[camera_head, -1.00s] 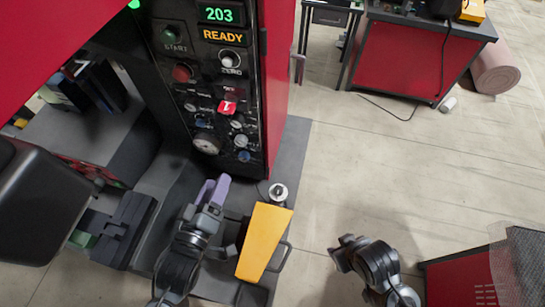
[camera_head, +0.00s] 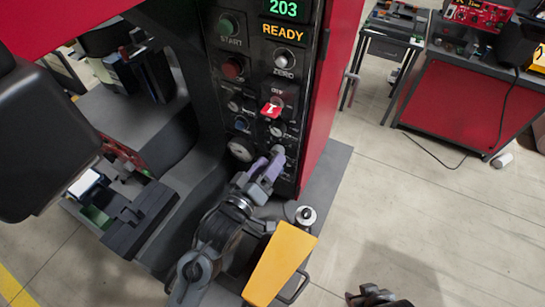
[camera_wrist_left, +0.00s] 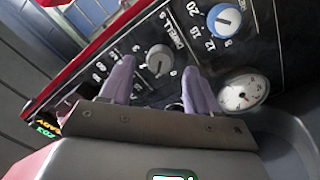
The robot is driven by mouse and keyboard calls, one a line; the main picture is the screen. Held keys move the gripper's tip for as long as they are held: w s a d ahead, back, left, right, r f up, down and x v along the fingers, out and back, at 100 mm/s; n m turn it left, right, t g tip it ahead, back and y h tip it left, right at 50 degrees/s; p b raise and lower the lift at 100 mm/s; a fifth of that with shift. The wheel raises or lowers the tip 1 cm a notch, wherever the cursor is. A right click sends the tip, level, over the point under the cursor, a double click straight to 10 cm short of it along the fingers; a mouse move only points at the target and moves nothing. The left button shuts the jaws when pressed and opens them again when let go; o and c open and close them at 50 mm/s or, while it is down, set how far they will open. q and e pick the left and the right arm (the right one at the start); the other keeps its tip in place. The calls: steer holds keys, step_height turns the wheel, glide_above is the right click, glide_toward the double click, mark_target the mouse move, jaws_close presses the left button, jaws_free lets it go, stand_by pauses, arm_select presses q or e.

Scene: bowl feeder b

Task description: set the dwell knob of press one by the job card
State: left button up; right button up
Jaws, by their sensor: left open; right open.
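The dwell knob (camera_wrist_left: 158,60) is a round grey knob on the black panel, with the word DWELL and a printed scale beside it in the left wrist view. My left gripper (camera_wrist_left: 158,82) is open, its two purple fingers spread either side of the knob's near side. Whether they touch it cannot be told. In the head view the left gripper (camera_head: 268,168) is at the lower right of the panel of press one (camera_head: 245,80), marked by a red tag with a 1 (camera_head: 270,109). My right gripper (camera_head: 372,296) is at the bottom edge, open. I see no readable job card.
A blue knob (camera_wrist_left: 224,18) and a white dial gauge (camera_wrist_left: 243,92) sit close beside the dwell knob. The panel reads 203 and READY (camera_head: 283,32). A yellow block (camera_head: 280,262) and a silver-topped post (camera_head: 306,215) stand below the panel. Open floor lies right.

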arm_select(q)
steer(key=shift+x, duration=1.25)
steer(key=c, duration=1)
steer(key=shift+d+m+y+p, duration=0.1)
steer(key=shift+m+y+p, duration=0.4)
steer(key=shift+m+p, duration=6.75)
steer(key=shift+c, duration=0.2)
steer(key=m+b, duration=0.3)
steer(key=shift+s, duration=0.1)
steer(key=o, duration=1)
steer(key=shift+o, duration=0.2)
steer(key=shift+s, duration=0.1)
